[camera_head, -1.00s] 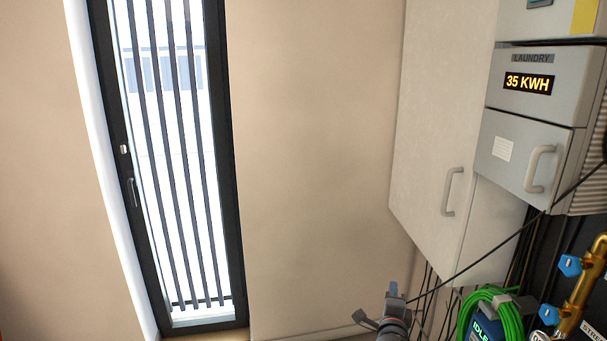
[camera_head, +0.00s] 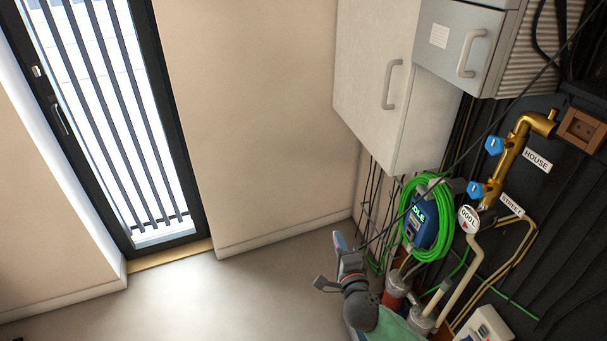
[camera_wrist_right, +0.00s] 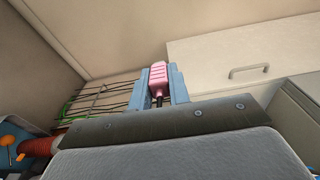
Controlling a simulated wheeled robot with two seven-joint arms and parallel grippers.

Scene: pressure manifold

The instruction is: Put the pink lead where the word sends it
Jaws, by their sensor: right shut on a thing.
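In the right wrist view the pink lead's ribbed plug (camera_wrist_right: 158,78) sits between the two blue fingers of my right gripper (camera_wrist_right: 163,82), which is shut on it. A black stem runs from the plug back toward the wrist. In the head view my right gripper (camera_head: 340,246) is low and right of the middle, above the floor; the plug is barely visible there. A thin black cable runs from near it up to the right. Words in view are HOUSE (camera_head: 537,160) and STREET (camera_head: 512,204) on tags, and IDLE on a blue device (camera_head: 424,228). My left gripper is not in view.
Brass pipework (camera_head: 508,158) with blue valve handles is at the right. A green hose (camera_head: 408,197) loops around the blue device. A round gauge (camera_head: 468,219) is beside it. A tall cabinet (camera_head: 385,85) and a grey box (camera_head: 452,45) are above. Open floor (camera_head: 230,295) lies left.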

